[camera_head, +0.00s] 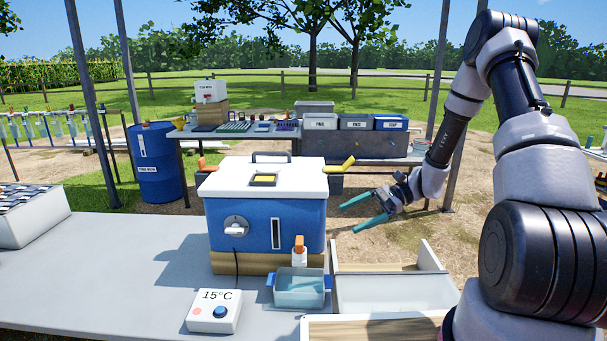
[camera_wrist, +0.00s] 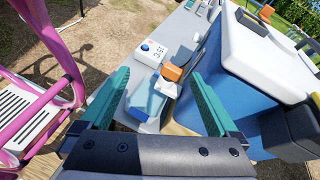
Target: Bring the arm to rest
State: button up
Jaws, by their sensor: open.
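My gripper (camera_head: 362,211) has teal fingers that are spread apart with nothing between them. In the head view it hangs in the air to the right of the blue cooler box (camera_head: 265,222), apart from it, above the wooden tray area. My arm reaches in from the right side of the picture. In the wrist view my gripper (camera_wrist: 160,100) shows its two fingers wide apart, with the blue tub (camera_wrist: 147,103) and the cooler's orange-handled tap (camera_wrist: 172,73) seen beyond them.
The grey table (camera_head: 130,260) holds the cooler, a 15°C controller box (camera_head: 215,310) and a clear tub (camera_head: 299,290) under the tap. A white-walled open tray (camera_head: 395,293) is at the right. A blue drum (camera_head: 158,165) and a back bench (camera_head: 235,132) stand behind. The table's left part is mostly clear.

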jog(key=s+d+r+n+t+h, duration=0.2)
jog(key=s+r, duration=0.4)
jog(key=r, duration=0.4)
jog(key=s+d+r+n+t+h, duration=0.3)
jog(key=s+d+r+t+h, duration=0.1)
jog(key=r, duration=0.7)
jog(key=s+d+r+n+t+h, duration=0.3)
jog(key=s+r, duration=0.5)
jog(key=r, duration=0.3)
jog(key=shift+d+t+h, duration=0.3)
jog(key=shift+t+h, duration=0.3)
jog(key=shift+h, duration=0.7)
